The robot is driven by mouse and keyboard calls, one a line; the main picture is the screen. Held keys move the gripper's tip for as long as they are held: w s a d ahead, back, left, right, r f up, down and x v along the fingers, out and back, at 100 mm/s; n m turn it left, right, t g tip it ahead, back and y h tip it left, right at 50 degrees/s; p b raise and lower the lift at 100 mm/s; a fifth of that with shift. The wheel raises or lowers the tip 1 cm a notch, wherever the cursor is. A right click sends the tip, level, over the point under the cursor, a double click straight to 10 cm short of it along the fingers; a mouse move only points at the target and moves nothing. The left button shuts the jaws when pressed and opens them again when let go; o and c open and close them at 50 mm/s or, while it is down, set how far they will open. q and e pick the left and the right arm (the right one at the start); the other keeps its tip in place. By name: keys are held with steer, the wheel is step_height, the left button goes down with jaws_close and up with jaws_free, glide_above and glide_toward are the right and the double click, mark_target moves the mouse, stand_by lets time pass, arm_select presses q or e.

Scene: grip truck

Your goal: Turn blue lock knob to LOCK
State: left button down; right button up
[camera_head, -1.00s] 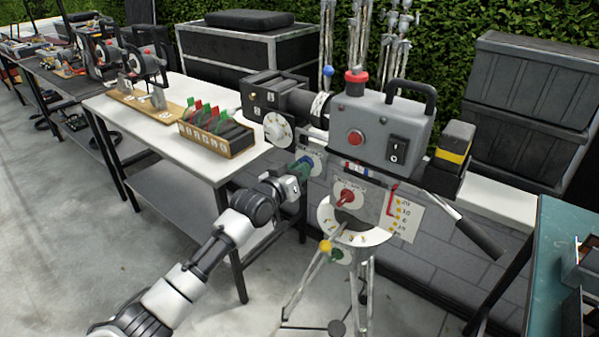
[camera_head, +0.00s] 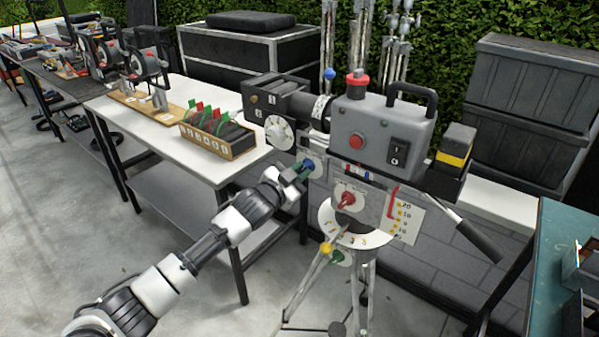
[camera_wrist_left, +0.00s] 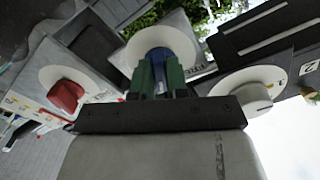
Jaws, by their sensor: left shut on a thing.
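The blue lock knob (camera_head: 309,163) sits on a round white dial on the left side of the grey camera rig, partly hidden by my gripper. My left gripper (camera_head: 302,169) reaches it from the lower left. In the left wrist view, the green fingers (camera_wrist_left: 161,77) are shut on the blue knob (camera_wrist_left: 159,56), one on each side, in front of the white dial plate (camera_wrist_left: 181,40). Part of a printed label shows beside the dial, but I cannot read the knob's setting. My right gripper is not in view.
A red knob (camera_head: 346,200) is right of the blue one, also in the wrist view (camera_wrist_left: 66,95). A pale knob (camera_wrist_left: 253,95) is on the other side. A yellow-tipped lever (camera_head: 326,248) is below. The white table (camera_head: 180,145) stands left of the rig.

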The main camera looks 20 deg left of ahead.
arm_select(q)
steer(key=shift+m, duration=0.3)
steer(key=c, duration=1.1)
jaws_free()
steer(key=b+v, duration=0.1)
steer(key=v, duration=0.9)
steer(key=shift+s+a, duration=0.15)
steer(key=shift+s, duration=0.25)
